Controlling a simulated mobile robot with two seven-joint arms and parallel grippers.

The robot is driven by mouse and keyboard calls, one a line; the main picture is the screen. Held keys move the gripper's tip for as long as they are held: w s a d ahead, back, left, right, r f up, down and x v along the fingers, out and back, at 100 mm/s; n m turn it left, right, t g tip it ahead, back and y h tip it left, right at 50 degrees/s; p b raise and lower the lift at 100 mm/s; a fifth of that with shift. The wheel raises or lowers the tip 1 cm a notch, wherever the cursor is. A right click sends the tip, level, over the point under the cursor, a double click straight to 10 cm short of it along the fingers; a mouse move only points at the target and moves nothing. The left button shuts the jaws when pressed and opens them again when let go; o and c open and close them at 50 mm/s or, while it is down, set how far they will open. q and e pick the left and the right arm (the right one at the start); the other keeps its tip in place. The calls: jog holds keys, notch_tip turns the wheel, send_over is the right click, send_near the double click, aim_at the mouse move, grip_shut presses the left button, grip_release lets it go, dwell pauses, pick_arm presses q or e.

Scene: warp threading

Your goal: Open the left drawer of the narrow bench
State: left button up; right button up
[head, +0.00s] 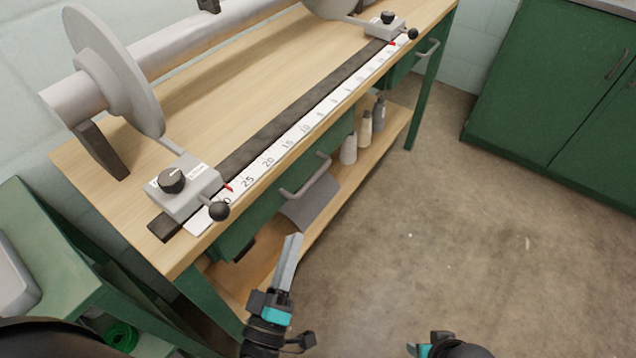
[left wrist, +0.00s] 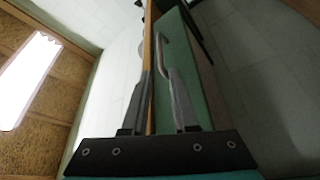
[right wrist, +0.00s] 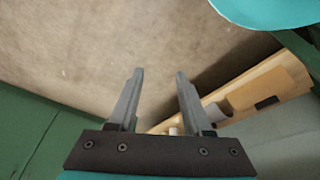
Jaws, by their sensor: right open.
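The narrow bench (head: 225,117) has a pale wooden top and green drawers under its front edge. The left drawer (head: 248,228) looks shut, with a grey bar handle (head: 308,180). My left gripper (head: 294,238) is in front of and below this handle, apart from it, with its fingers pointing toward the bench. My right gripper (right wrist: 159,72) is open and empty over the floor, and only partly shows at the bottom of the head view.
A roller with a grey flange (head: 110,80) and a ruler (head: 300,130) with clamps lie on the bench top. Bottles (head: 364,128) stand on the lower shelf. A green cabinet (head: 555,95) is at right. The floor (head: 430,210) between is clear.

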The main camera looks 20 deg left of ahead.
aim_at(313, 177)
pick_arm(q)
jog(key=b+x, duration=0.2)
jog(key=x, duration=1.2)
jog(key=shift+w+b, duration=0.3)
pick_arm(e)
jog(key=shift+t, duration=0.4)
jog(key=r, duration=0.2)
jog(key=w+r, duration=0.1)
jog(key=r, duration=0.2)
jog(key=shift+w+r, duration=0.15)
jog(key=shift+r, duration=0.1)
pick_arm(q)
jog(key=shift+c, duration=0.2)
grip_shut()
pick_arm(e)
jog(key=shift+a, duration=0.1)
